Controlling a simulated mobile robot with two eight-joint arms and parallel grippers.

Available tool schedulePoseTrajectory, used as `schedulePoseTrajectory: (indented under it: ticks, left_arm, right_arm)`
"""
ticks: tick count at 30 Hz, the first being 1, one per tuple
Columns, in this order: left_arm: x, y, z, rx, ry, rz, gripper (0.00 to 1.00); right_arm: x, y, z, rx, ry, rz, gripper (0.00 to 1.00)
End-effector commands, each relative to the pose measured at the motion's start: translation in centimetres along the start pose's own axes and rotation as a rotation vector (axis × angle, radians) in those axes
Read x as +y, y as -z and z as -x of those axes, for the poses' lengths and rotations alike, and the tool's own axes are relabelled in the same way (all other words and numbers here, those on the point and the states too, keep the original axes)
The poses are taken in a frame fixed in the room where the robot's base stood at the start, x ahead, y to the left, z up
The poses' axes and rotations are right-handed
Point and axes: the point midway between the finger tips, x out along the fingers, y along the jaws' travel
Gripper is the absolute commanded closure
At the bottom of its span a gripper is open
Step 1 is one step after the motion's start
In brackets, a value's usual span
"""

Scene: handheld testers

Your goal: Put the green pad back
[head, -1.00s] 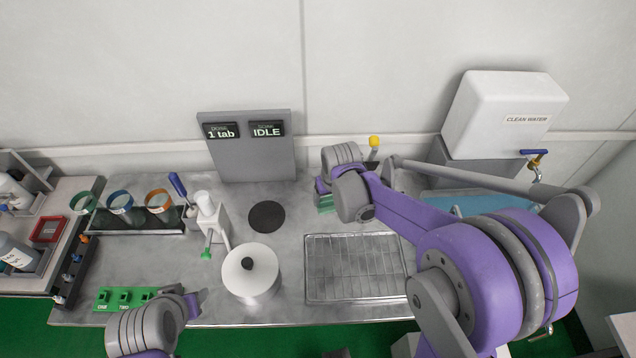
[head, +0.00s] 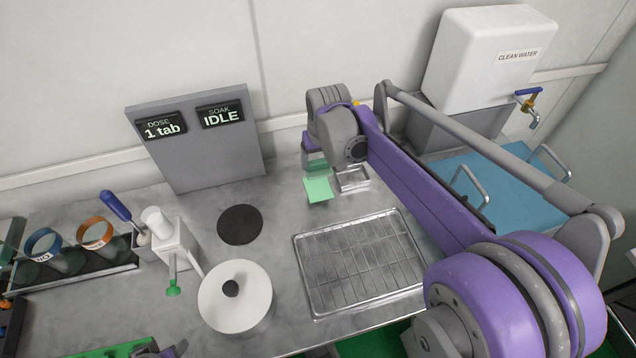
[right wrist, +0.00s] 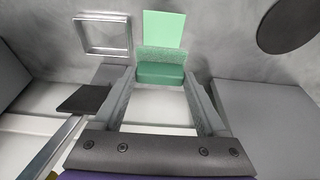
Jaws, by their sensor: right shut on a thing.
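The green pad (right wrist: 160,72) is a dark green block with a fuzzy lighter layer, held between the fingertips of my right gripper (right wrist: 160,80) in the right wrist view. In the head view the pad (head: 317,168) shows below my right gripper (head: 314,160), which partly covers it. A flat light green square (head: 318,189) lies on the counter just in front of the pad; it also shows in the right wrist view (right wrist: 164,28). I cannot tell whether the pad touches the counter. Only a bit of my left gripper (head: 168,350) shows at the bottom edge; its fingers are unclear.
A small square metal frame (head: 352,180) lies right beside the green square. A wire rack tray (head: 362,262) is in front. A black disc (head: 240,224) and a white lidded pot (head: 235,297) stand left. A blue surface with handles (head: 510,192) is at right.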

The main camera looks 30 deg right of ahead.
Motion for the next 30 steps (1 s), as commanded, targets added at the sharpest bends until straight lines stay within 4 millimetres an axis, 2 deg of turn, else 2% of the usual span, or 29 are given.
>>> schedulePoseTrajectory:
  ticks: [3, 8, 15, 27, 28, 30]
  left_arm:
    - [0.0, -0.2, -0.4, -0.001, 0.000, 0.000, 0.50]
    - [0.0, -0.3, -0.5, -0.002, 0.000, 0.000, 0.50]
    - [0.0, -0.6, -1.2, -0.004, 0.000, 0.000, 0.50]
    - [0.0, -0.7, -1.4, -0.005, 0.000, 0.000, 0.50]
    - [0.0, -0.7, -1.4, -0.005, 0.000, 0.000, 0.50]
    - [0.0, -0.6, -1.3, -0.005, 0.000, 0.000, 0.50]
  right_arm:
    - [0.0, -0.5, -2.0, 0.000, 0.000, 0.001, 0.78]
    - [0.0, -0.8, -3.1, 0.000, 0.000, 0.001, 0.78]
    - [-0.1, -1.7, -6.1, 0.000, 0.000, 0.001, 0.78]
    - [-0.1, -1.9, -6.7, 0.000, 0.000, 0.001, 0.78]
    - [-0.1, -1.9, -6.7, 0.000, 0.000, 0.001, 0.23]
    - [-0.1, -1.8, -6.6, 0.000, 0.000, 0.001, 0.10]
